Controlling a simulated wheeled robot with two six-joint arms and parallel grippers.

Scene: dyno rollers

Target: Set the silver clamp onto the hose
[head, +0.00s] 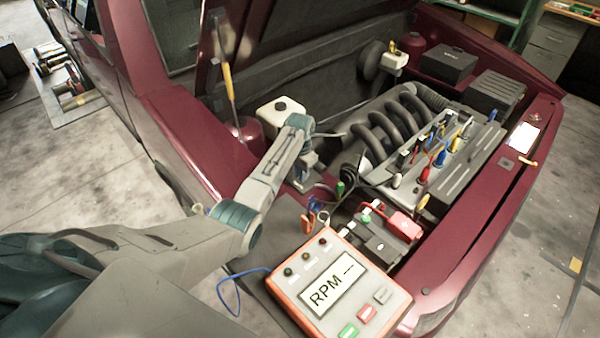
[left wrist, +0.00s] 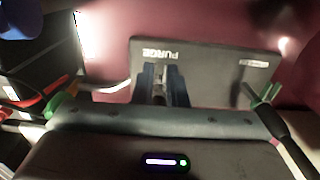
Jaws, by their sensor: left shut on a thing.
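In the head view my left arm reaches over the fender into the maroon car's engine bay. My left gripper (head: 304,180) is low beside the engine, to the left of the battery. In the left wrist view my left gripper's dark fingers (left wrist: 164,88) are shut on a small grey thing between them, seemingly the silver clamp; its shape is mostly hidden. Thick dark hoses (head: 408,112) curve over the engine, and a ribbed hose (head: 432,97) lies behind them. I cannot tell which hose is the task's. My right gripper is not in view.
A dark box marked PURGE (left wrist: 205,62) is just beyond the fingers in the wrist view. An orange RPM meter (head: 335,285) lies at the front edge. A battery (head: 380,245) with a red clip (head: 403,224) and a white reservoir (head: 280,112) stand near the arm.

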